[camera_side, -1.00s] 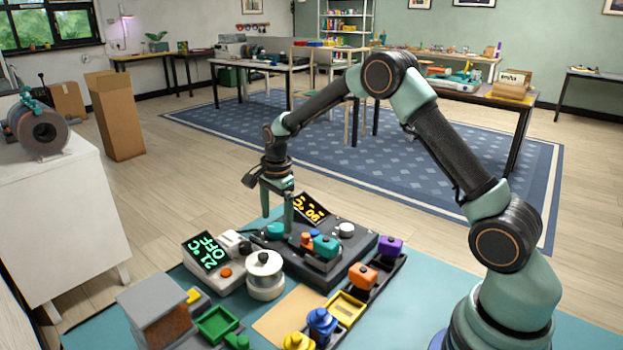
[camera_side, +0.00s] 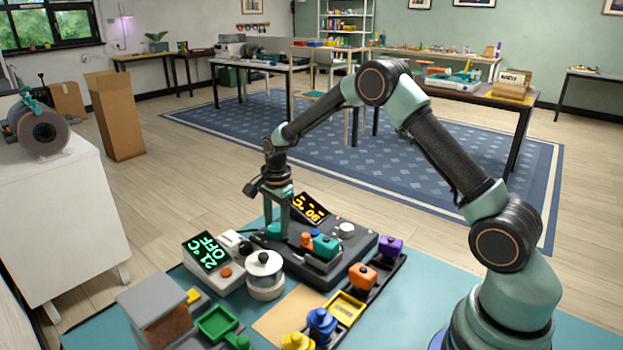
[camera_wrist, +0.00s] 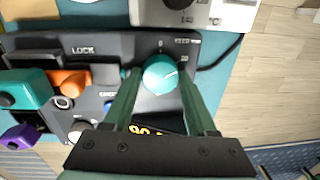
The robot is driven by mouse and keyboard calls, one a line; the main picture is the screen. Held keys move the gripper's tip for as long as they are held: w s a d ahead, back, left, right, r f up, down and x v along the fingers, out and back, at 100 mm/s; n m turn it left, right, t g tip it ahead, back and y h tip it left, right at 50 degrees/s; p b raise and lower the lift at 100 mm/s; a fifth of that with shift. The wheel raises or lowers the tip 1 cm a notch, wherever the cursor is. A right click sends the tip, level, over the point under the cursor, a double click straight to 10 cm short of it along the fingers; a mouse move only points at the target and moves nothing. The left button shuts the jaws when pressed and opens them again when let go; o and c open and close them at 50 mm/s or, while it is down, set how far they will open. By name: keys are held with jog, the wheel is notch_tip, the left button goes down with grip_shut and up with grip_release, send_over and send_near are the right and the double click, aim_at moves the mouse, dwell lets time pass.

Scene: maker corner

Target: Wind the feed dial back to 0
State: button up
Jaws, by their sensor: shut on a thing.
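The teal round dial (camera_wrist: 160,73) sits on the dark control panel (camera_wrist: 105,45). A short white mark on its face points to the right and slightly up. A small "0" is printed above it on the panel; other print at its upper right is too small to read surely. My gripper (camera_wrist: 157,70) is shut on this dial, one finger on each side. In the side view my gripper (camera_side: 278,230) reaches straight down, and the dial (camera_side: 273,231) shows partly behind a finger.
An amber display (camera_side: 311,208) reading 90 °C stands close beside my gripper. A grey unit with a green display (camera_side: 206,252) and a white lidded pot (camera_side: 264,265) are in front. Orange and teal knobs (camera_side: 325,246) sit right of the dial.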

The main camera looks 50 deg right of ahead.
jog(key=shift+n, duration=0.3)
jog(key=n, duration=0.5)
jog(key=shift+d+n, duration=0.1)
jog(key=shift+n, duration=0.2)
jog(key=n, duration=0.5)
jog(key=shift+d, duration=0.1)
jog(key=shift+f+n, duration=0.1)
jog(key=shift+n, duration=0.3)
jog(key=shift+s+g, duration=0.1)
jog(key=shift+g, duration=0.2)
jog(key=o, duration=1.4)
jog(key=shift+c, duration=0.2)
jog(key=shift+r, duration=0.2)
